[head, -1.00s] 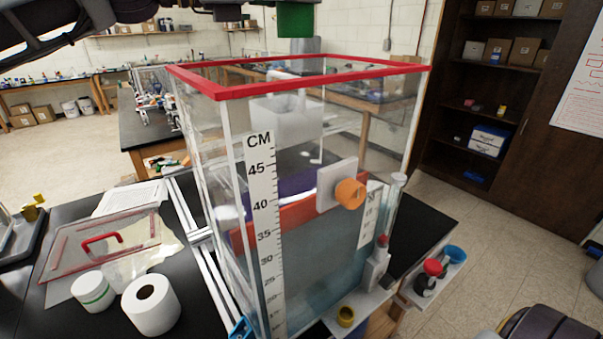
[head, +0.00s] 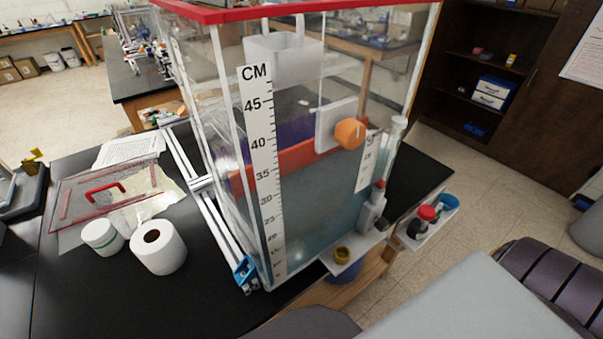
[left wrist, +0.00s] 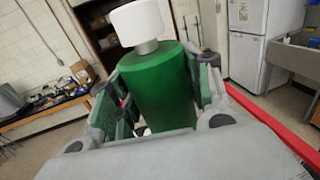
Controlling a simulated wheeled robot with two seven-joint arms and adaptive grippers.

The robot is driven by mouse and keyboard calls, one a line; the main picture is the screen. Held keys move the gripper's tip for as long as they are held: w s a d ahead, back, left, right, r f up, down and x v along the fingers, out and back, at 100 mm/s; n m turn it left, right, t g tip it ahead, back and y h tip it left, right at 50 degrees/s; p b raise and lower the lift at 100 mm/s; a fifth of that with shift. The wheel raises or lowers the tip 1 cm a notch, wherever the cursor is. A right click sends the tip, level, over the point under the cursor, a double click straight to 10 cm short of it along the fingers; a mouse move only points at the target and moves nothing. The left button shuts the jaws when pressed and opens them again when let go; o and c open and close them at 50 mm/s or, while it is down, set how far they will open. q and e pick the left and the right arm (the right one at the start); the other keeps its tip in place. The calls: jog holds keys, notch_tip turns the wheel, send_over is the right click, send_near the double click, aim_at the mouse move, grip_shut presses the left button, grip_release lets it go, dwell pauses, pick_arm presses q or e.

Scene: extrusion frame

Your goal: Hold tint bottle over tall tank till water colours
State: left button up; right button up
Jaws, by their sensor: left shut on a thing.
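The tall clear tank with a red rim (head: 225,17) stands in the middle of the head view, its top partly cut off. The water (head: 315,215) in its lower part looks pale blue-grey. A CM scale (head: 262,150) runs down the near corner. In the left wrist view my left gripper (left wrist: 163,78) is shut around a green tint bottle (left wrist: 158,92) with a white cap (left wrist: 138,22). The tank's red rim (left wrist: 270,122) crosses that view at the right. The left gripper and bottle are outside the head view. My right gripper is in neither view.
A paper roll (head: 158,247), a white tub (head: 102,237) and a clear lid with a red handle (head: 104,190) lie left of the tank.

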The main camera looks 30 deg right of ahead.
pick_arm(q)
jog(key=shift+s, duration=0.15)
jog(key=shift+s, duration=0.15)
jog(key=shift+s+d+r+b, duration=0.1)
jog(key=shift+s+b, duration=0.15)
jog(key=shift+s, duration=0.25)
jog(key=shift+s+d+r+b, duration=0.1)
jog(key=shift+s+b, duration=0.15)
jog(key=shift+s, duration=0.25)
jog(key=s+d+r+b, duration=0.1)
jog(key=s+b, duration=0.2)
jog(key=s, duration=0.8)
jog(key=shift+s+d+r, duration=0.2)
jog(key=shift+d+r, duration=0.1)
jog(key=shift+r, duration=0.05)
dwell(0.4)
